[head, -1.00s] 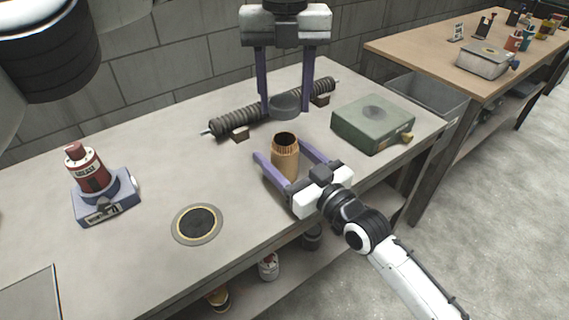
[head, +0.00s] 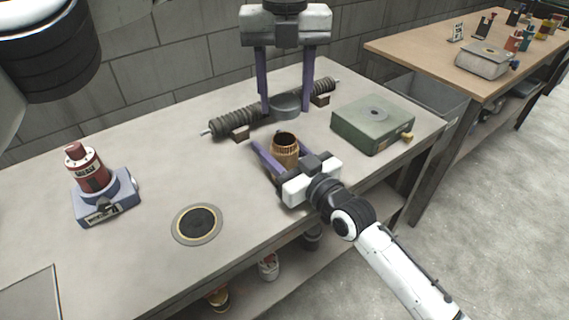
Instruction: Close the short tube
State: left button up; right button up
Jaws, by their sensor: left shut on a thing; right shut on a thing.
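The short tube (head: 285,143) is a brown, ribbed, open-topped cylinder standing upright near the middle of the bench. My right gripper (head: 278,158) comes in from the lower right and is shut on it, hiding its lower part. My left gripper (head: 286,102) points straight down, behind and above the tube in the picture. It is shut on a grey round cap (head: 286,107), held between its two purple fingers. The cap and the tube are apart.
A long dark ribbed tube (head: 228,121) lies on small brown blocks behind. A green box (head: 372,125) stands to the right. A red bottle on a blue stand (head: 105,197) is at left. A round dark-centred disc (head: 197,223) lies flat in front. Bench (head: 150,265) left-front is mostly clear.

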aim_at(285, 119)
pick_arm(q)
jog(key=shift+f, duration=2.5)
jog(key=shift+f, duration=0.9)
jog(key=shift+f, duration=0.55)
